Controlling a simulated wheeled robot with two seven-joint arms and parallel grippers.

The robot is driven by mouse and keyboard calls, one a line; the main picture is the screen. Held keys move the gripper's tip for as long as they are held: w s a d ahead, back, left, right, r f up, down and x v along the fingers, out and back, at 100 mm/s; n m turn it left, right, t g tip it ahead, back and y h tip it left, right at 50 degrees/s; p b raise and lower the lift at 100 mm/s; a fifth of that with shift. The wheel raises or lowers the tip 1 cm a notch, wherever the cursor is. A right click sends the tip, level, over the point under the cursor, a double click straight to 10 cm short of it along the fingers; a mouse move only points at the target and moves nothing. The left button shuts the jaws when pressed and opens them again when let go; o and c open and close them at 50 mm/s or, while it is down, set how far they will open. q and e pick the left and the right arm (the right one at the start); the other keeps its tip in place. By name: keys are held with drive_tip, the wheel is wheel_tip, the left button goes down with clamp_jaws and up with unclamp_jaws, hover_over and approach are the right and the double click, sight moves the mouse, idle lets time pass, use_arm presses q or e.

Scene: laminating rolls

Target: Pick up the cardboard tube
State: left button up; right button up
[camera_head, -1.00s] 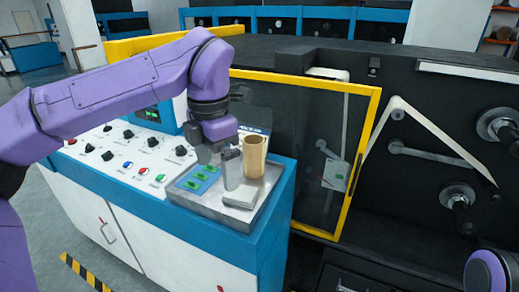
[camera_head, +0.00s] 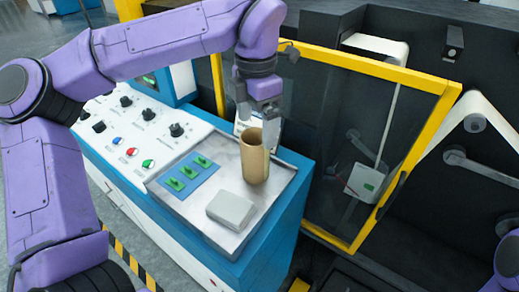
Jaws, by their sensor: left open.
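The cardboard tube (camera_head: 255,163) is a tan, hollow cylinder. It stands upright on the metal tray (camera_head: 196,213) at the end of the control console. My left gripper (camera_head: 259,117) is open and points down, just behind and above the tube's rim. The tube's top hides part of the fingertips, and I cannot tell whether they touch it. Nothing shows held in the gripper. My right gripper is out of view; only a purple part of my right arm shows at the lower right edge.
A grey-white block (camera_head: 231,211) lies on the tray in front of the tube. A blue panel with green switches (camera_head: 187,177) is to its left. Console knobs (camera_head: 149,114) lie farther left. A yellow-framed clear door (camera_head: 345,150) stands close on the right.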

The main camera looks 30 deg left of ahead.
sight(255, 148)
use_arm(q)
drive_tip(key=shift+s+f, duration=0.2)
drive_tip(key=shift+f, duration=0.3)
drive_tip(key=shift+s+f, duration=0.15)
drive_tip(key=shift+f, duration=0.35)
drive_tip(key=f, duration=0.2)
drive_tip(key=w+f+p, duration=0.1)
drive_tip(key=f, duration=0.1)
drive_tip(key=shift+a+f, duration=0.15)
drive_tip(key=shift+f, duration=0.15)
drive_tip(key=shift+s+a+f, duration=0.1)
drive_tip(key=shift+s+f, duration=0.1)
drive_tip(key=shift+f, duration=0.15)
drive_tip(key=c, duration=1.1)
